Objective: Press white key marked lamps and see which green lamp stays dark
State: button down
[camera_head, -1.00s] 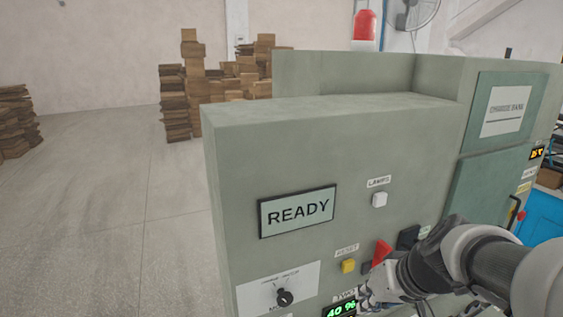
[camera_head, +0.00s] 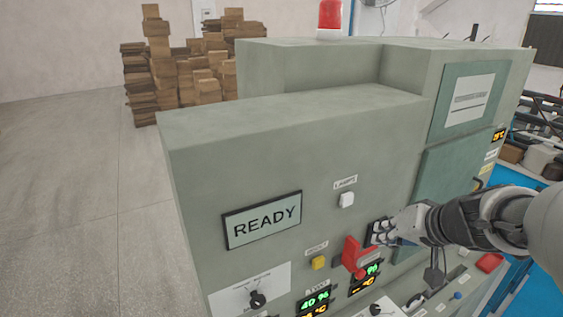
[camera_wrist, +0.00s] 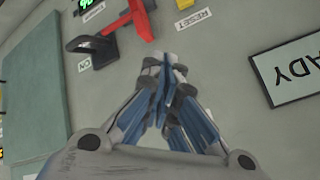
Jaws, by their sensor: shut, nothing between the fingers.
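The white key marked LAMPS (camera_head: 346,199) is a small square button on the grey-green cabinet front (camera_head: 185,205), right of the READY sign (camera_head: 262,220). My gripper (camera_head: 384,234) is shut and empty, in front of the cabinet, below and right of the white key and apart from it in the picture. In the wrist view my fingertips (camera_wrist: 169,62) meet in front of the bare panel between the READY sign (camera_wrist: 292,70) and a red handle (camera_wrist: 138,18). The white key is not seen there. I cannot make out any green lamps.
The red handle (camera_head: 353,254) and a black handle (camera_head: 376,230) stick out near my gripper. A yellow RESET key (camera_head: 318,262), a selector knob (camera_head: 257,299) and a green-lit display (camera_head: 315,300) sit lower. A red beacon (camera_head: 330,14) stands on top. Cardboard stacks (camera_head: 170,75) stand behind; the left floor is clear.

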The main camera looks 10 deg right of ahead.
aim_at(347, 199)
jog(key=w+a+p, duration=0.1)
jog(key=w+a, duration=0.1)
jog(key=w, duration=0.5)
jog(key=shift+w+a+p, duration=0.25)
jog(key=shift+a+p, duration=0.05)
jog(key=shift+p, duration=0.1)
dwell(1.1)
jog(key=shift+w+a, duration=0.2)
jog(key=shift+w, duration=0.2)
jog(key=shift+w+a+b, duration=0.1)
jog(key=shift+w+b, duration=0.25)
jog(key=shift+w, duration=0.05)
dwell(0.6)
jog(key=shift+s, duration=0.1)
jog(key=shift+s+d+b, duration=0.3)
jog(key=shift+s+b, duration=0.3)
jog(key=shift+s, duration=0.1)
